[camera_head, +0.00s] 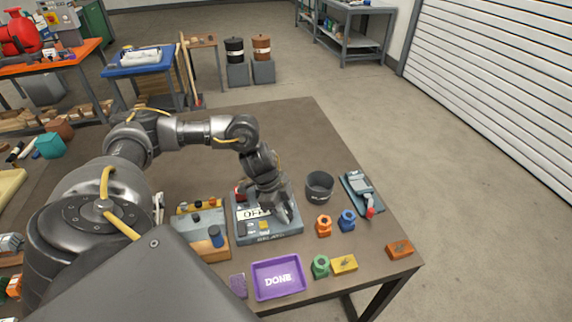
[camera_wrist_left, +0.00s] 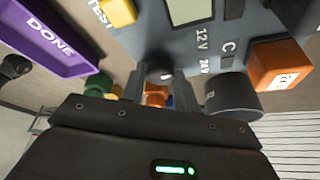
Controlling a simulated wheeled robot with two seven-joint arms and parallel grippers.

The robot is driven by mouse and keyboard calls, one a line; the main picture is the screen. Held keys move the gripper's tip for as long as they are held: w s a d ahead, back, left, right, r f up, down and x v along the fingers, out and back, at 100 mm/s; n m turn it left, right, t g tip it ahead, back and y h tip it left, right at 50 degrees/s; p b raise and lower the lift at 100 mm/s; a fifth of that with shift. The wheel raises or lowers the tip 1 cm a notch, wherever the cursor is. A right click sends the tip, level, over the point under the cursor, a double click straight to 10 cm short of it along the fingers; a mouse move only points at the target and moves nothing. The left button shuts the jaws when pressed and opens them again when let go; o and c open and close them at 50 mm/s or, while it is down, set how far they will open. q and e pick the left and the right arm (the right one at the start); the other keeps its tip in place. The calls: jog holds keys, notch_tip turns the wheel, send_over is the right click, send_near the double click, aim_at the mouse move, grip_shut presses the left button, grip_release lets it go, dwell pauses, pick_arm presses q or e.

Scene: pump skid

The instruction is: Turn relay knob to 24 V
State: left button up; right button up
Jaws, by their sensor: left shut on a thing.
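The relay box (camera_head: 275,238) sits on the brown table, with a white display reading OFF (camera_head: 250,213) in the head view. My left gripper (camera_head: 287,212) is over the right part of the box. In the left wrist view its fingers (camera_wrist_left: 161,88) are shut on the grey relay knob (camera_wrist_left: 160,73), one on each side. The labels 12 V (camera_wrist_left: 203,40) and 24 V (camera_wrist_left: 209,67) show on the panel beside it. Where the knob points is hard to tell. A yellow TEST button (camera_wrist_left: 118,12) and an orange-red block (camera_wrist_left: 280,66) are also on the box. My right gripper is out of view.
A purple DONE tray (camera_head: 256,287) lies in front of the box. A dark cup (camera_head: 319,187) and a lever device (camera_head: 360,190) stand to the right. Orange (camera_head: 324,226), blue (camera_head: 347,220) and green (camera_head: 320,266) fittings lie nearby. The table behind the box is clear.

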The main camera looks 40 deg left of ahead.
pick_arm(q)
jog(key=m+g, duration=0.1)
jog(key=m, duration=0.2)
jog(key=shift+w+m+p, duration=0.1)
jog(key=shift+m+p, duration=0.2)
jog(key=shift+m, duration=0.1)
jog(key=m+g, duration=0.2)
jog(key=m, duration=0.2)
jog(key=shift+m, duration=0.3)
jog(key=o, duration=1)
jog(key=shift+c, duration=0.2)
jog(key=p+v, duration=0.1)
jog(key=v, duration=1)
